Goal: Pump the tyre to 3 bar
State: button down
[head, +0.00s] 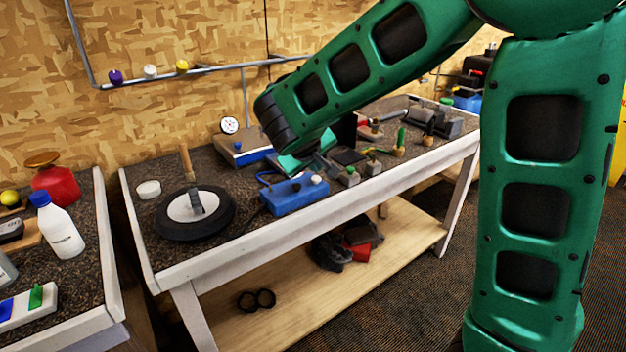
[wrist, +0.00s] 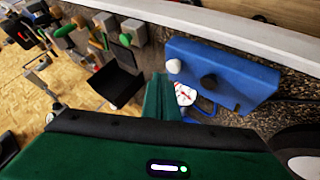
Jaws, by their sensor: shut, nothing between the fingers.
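The tyre (head: 165,222) lies flat on the left of the bench, around a pale hub; its dark edge also shows in the wrist view (wrist: 296,135). A blue box (head: 283,203) with a white knob and a dark knob on top stands to its right. In the wrist view the blue box (wrist: 238,80) is beside my gripper (wrist: 161,84), with a blue hose (wrist: 204,108) next to it. A white dial with red marks (wrist: 185,94) is partly hidden by the green fingers; I cannot read it. My gripper is shut and empty, just behind the box.
A round gauge (head: 229,125) stands on a blue-fronted box (head: 240,154) at the back. Several small tools and blocks, including a green-handled one (head: 400,138), crowd the bench to the right. A small white tub (head: 149,189) stands beside the tyre. The left table (head: 82,270) holds a bottle.

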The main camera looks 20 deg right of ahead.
jog(key=shift+f, duration=0.9)
dwell(1.4)
jog(key=shift+r, duration=0.1)
dwell(3.1)
jog(key=shift+r, duration=0.85)
jog(key=shift+r, duration=0.1)
jog(key=shift+r, duration=2.45)
